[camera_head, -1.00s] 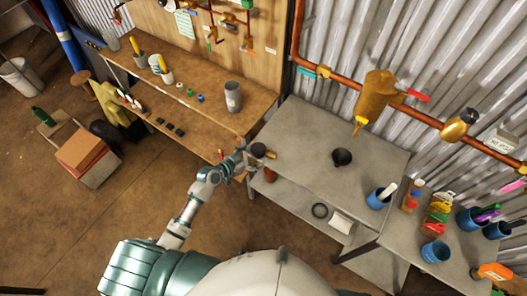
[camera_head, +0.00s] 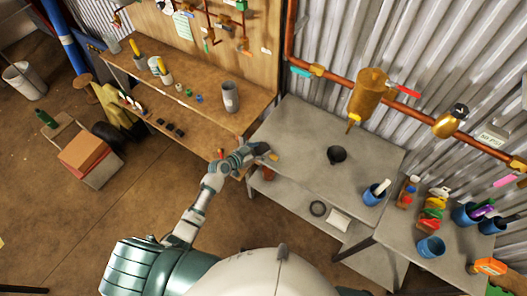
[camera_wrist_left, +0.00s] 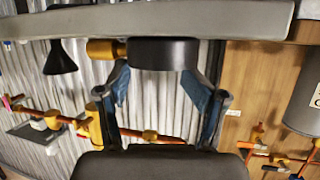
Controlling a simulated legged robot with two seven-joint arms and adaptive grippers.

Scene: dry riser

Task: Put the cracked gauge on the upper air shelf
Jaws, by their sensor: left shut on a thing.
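The gauge is a dark round body with a brass stem. In the left wrist view the dark body (camera_wrist_left: 163,54) sits between my left gripper's (camera_wrist_left: 161,68) two blue-padded fingers, with the brass stem to its left. In the head view my left gripper (camera_head: 261,150) is shut on the gauge at the left edge of the grey metal table, and only the brass stem (camera_head: 273,157) shows clearly. I cannot tell whether the gauge touches the tabletop (camera_head: 305,140). Any crack is not visible. A grey lower shelf (camera_head: 285,200) lies under the table.
A black funnel (camera_head: 337,154) stands on the grey tabletop, below a copper pipe with a brass vessel (camera_head: 369,93). A ring (camera_head: 317,209) and white block (camera_head: 337,221) lie on the lower shelf. A wooden bench (camera_head: 205,110) with a grey cup (camera_head: 230,97) adjoins at left.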

